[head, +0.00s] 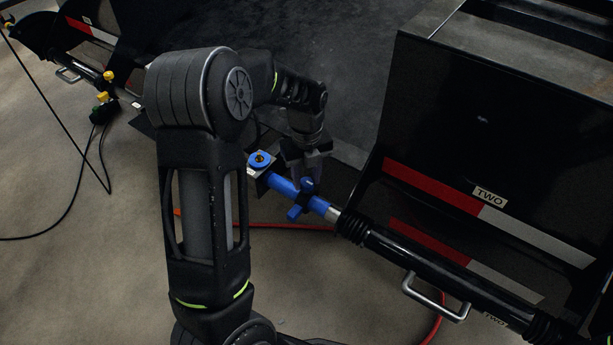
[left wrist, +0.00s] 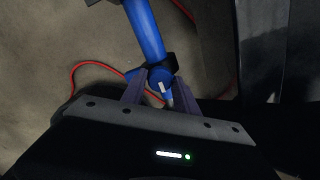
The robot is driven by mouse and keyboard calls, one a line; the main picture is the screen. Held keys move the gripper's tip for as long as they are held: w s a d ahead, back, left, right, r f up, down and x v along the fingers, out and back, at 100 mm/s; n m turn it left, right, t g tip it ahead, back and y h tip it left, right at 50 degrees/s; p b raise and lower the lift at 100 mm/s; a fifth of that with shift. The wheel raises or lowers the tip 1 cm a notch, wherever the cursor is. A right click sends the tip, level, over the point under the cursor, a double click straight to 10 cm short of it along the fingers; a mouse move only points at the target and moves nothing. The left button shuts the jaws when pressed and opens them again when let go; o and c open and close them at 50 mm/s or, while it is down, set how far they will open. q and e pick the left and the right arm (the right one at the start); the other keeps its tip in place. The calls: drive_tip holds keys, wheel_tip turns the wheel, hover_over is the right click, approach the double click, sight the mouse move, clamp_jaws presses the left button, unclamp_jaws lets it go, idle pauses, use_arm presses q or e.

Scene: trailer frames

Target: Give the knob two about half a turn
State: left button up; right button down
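The knob two (head: 296,212) is a blue bar-shaped handle on a blue coupling tube at the end of a black drawbar. TWO labels (head: 489,197) mark the trailer frame beside it. My left gripper (head: 306,176) reaches down over the knob from above. In the left wrist view the blue knob (left wrist: 160,80), with a small white mark, lies between the two finger tips of my left gripper (left wrist: 161,76). The fingers stand apart, one on each side of it; firm contact cannot be made out. My right gripper is in no view.
A grey metal grab handle (head: 436,300) sticks out from the drawbar. A red hose (head: 285,226) runs on the floor under the coupling. A blue round cap (head: 259,160) sits left of the tube. Another frame with yellow knobs (head: 108,76) stands at the upper left.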

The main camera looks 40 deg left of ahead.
use_arm(q)
clamp_jaws()
